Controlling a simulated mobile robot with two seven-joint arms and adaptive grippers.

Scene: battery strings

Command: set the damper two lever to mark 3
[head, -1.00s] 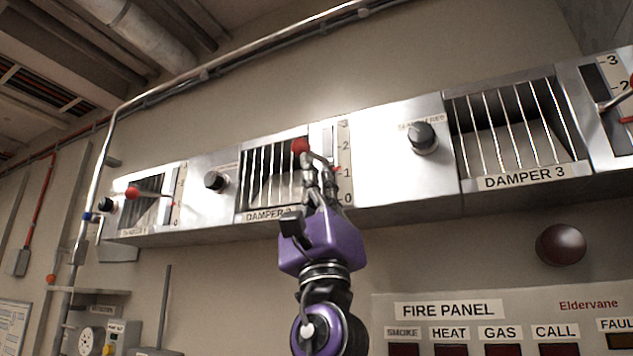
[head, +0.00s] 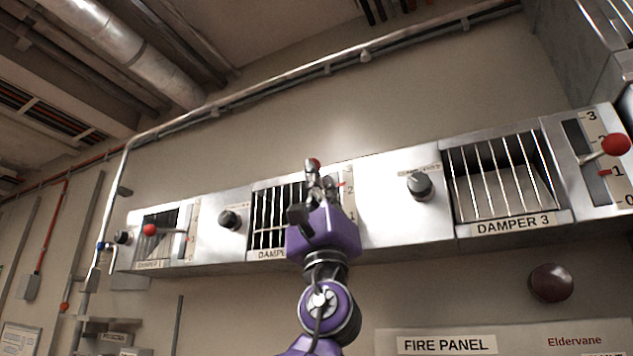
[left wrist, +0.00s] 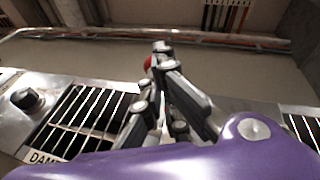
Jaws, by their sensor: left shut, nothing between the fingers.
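The damper two lever's red knob (head: 316,163) shows at the tips of my left gripper (head: 319,178), which partly hides it and the lever arm. In the left wrist view the red knob (left wrist: 147,62) shows just left of the fingertips (left wrist: 161,58). The fingers are shut with nothing between them, close against or beside the knob; exact contact cannot be told. The damper two scale (head: 351,197) stands right of the gripper, with 2 and 1 readable. A small red pointer (head: 341,184) is near mark 2, slightly above it. My right gripper is not in view.
Damper 1's red knob (head: 149,230) is to the left, damper 3's red knob (head: 615,145) to the right. Black dials (head: 419,187) and (head: 229,219) flank the damper two grille (head: 270,212). A fire panel (head: 446,343) is below.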

